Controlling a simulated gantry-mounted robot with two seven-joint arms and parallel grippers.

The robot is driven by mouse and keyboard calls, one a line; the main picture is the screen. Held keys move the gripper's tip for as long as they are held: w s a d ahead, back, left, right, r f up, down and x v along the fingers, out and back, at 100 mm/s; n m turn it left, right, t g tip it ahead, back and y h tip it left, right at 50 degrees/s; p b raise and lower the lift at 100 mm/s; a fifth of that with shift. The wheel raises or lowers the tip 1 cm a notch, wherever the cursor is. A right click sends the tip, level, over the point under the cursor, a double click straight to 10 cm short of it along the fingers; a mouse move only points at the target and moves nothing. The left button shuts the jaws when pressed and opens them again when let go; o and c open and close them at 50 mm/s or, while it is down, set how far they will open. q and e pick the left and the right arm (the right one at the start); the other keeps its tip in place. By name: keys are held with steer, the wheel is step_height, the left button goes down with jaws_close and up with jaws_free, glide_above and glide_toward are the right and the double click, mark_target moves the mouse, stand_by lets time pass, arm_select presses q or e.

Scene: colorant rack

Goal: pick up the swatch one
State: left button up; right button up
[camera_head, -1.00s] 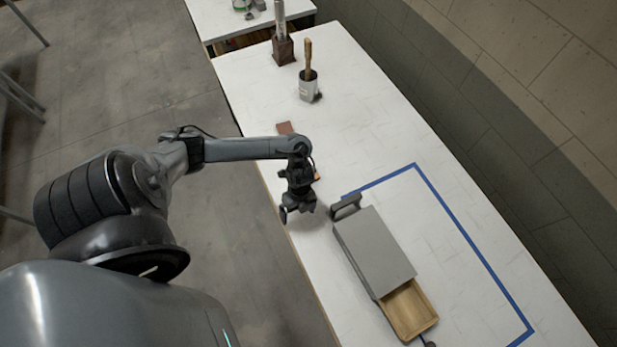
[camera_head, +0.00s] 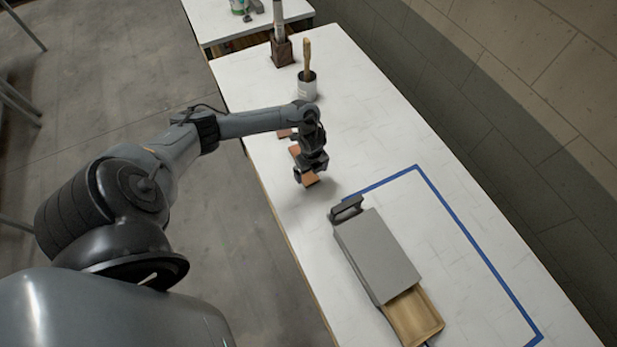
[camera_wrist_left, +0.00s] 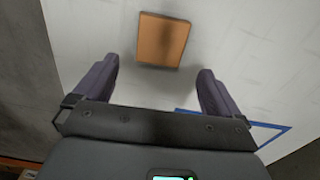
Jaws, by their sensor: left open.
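An orange-brown square swatch (camera_head: 310,180) lies flat on the white table, just beside the fingers of my left gripper (camera_head: 307,172). In the left wrist view a swatch (camera_wrist_left: 163,40) lies ahead of the fingertips, centred between them and apart from both. My left gripper (camera_wrist_left: 157,68) is open and empty there. Another orange-brown piece (camera_head: 294,150) shows partly behind the arm, and a darker brown swatch (camera_head: 284,133) lies farther back, partly covered by the arm. I cannot tell which of them is swatch one. My right gripper is not in view.
A grey box (camera_head: 378,255) with an open wooden drawer (camera_head: 414,316) stands in front, inside blue tape (camera_head: 470,244); a dark grey object (camera_head: 346,209) is at its back end. A brush cup (camera_head: 306,86) and a dark wooden holder (camera_head: 281,50) stand at the back.

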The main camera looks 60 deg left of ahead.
mark_target(310, 179)
arm_select(q)
steer(key=f, duration=0.4)
steer(key=shift+s+a+f, duration=0.1)
steer(key=shift+a+f, duration=0.1)
steer(key=shift+f, duration=0.2)
steer(key=c, duration=1.1)
